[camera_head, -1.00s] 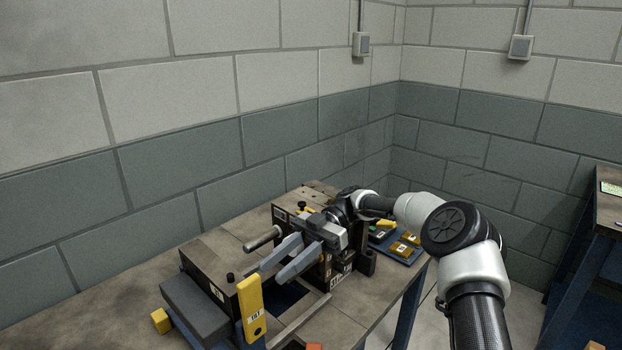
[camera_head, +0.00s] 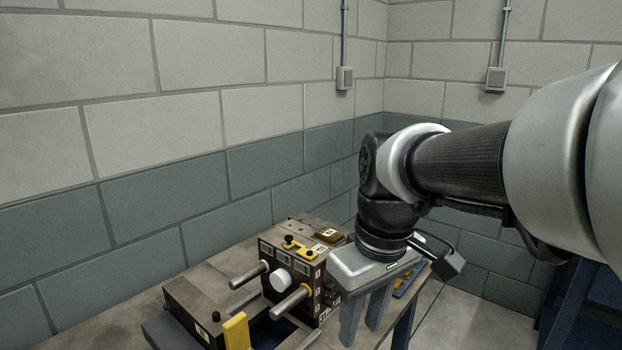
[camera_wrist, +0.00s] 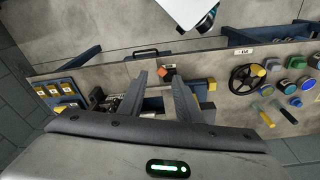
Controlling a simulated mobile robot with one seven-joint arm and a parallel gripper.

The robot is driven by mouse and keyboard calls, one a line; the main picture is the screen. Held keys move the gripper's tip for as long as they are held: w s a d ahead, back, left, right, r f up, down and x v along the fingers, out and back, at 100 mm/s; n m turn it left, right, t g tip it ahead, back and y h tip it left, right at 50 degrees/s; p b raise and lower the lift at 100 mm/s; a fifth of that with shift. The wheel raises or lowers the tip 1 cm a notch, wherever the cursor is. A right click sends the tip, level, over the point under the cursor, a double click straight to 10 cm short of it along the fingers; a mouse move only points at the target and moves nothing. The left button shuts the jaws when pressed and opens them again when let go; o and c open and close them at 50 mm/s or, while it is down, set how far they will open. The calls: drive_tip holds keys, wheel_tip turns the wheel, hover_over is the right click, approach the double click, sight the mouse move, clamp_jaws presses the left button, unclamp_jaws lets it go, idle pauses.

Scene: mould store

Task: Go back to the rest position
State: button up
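My gripper (camera_head: 362,322) hangs above the right end of the workbench, fingers pointing down. Its two grey fingers are apart with nothing visible between them. In the wrist view the open fingers (camera_wrist: 158,85) also show an empty gap. The dark mould block (camera_head: 292,262) stands on the bench to the left of my gripper in the head view, with two metal pins and a white round plug between them. My gripper looks clear of it, and partly hides the bench behind.
The workbench (camera_head: 150,304) runs along the block wall. A yellow upright piece (camera_head: 236,332) stands at its front. In the wrist view, a blue tray (camera_wrist: 50,103) with yellow pieces lies left; a black handwheel (camera_wrist: 246,79) and several coloured knobs are at right.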

drive_tip(key=s+d+m+t, duration=0.4)
drive_tip(key=s+d+m, duration=0.2)
drive_tip(key=s+d, duration=0.1)
wheel_tip(320, 180, up, 18)
drive_tip(key=p, duration=1.7)
drive_tip(key=shift+a+f+m+h, duration=0.15)
drive_tip(key=shift+m+h, duration=0.15)
drive_tip(key=shift+h, duration=0.1)
drive_tip(key=shift+a, duration=0.15)
